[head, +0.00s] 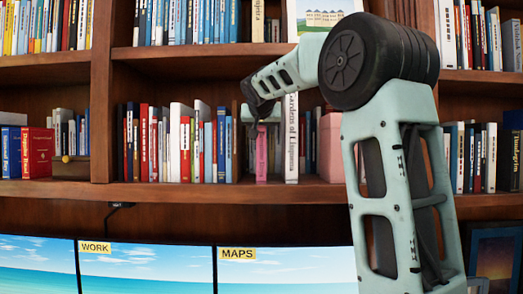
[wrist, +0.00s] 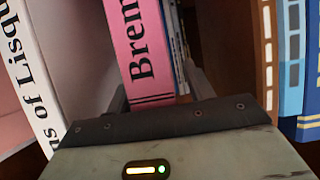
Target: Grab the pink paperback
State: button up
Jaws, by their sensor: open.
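The pink paperback (head: 261,155) stands upright on the middle shelf, just left of a tall white book (head: 292,138). Its upper end is hidden by my gripper (head: 262,113) in the head view. In the wrist view the pink paperback (wrist: 142,45) shows its spine with large dark letters, "Brem". My gripper (wrist: 156,92) is open there, with one finger on each side of the pink spine. The left finger lies between it and the white book (wrist: 32,85). Whether either finger touches the paperback cannot be told.
A row of books (head: 180,142) stands left of the paperback, with a brown book and a blue book (wrist: 292,60) at right in the wrist view. A pink box (head: 330,148) is right of the white book. Monitors (head: 145,268) stand below the shelf.

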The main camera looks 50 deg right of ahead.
grip_shut()
jog(key=shift+r, duration=0.1)
dwell(0.3)
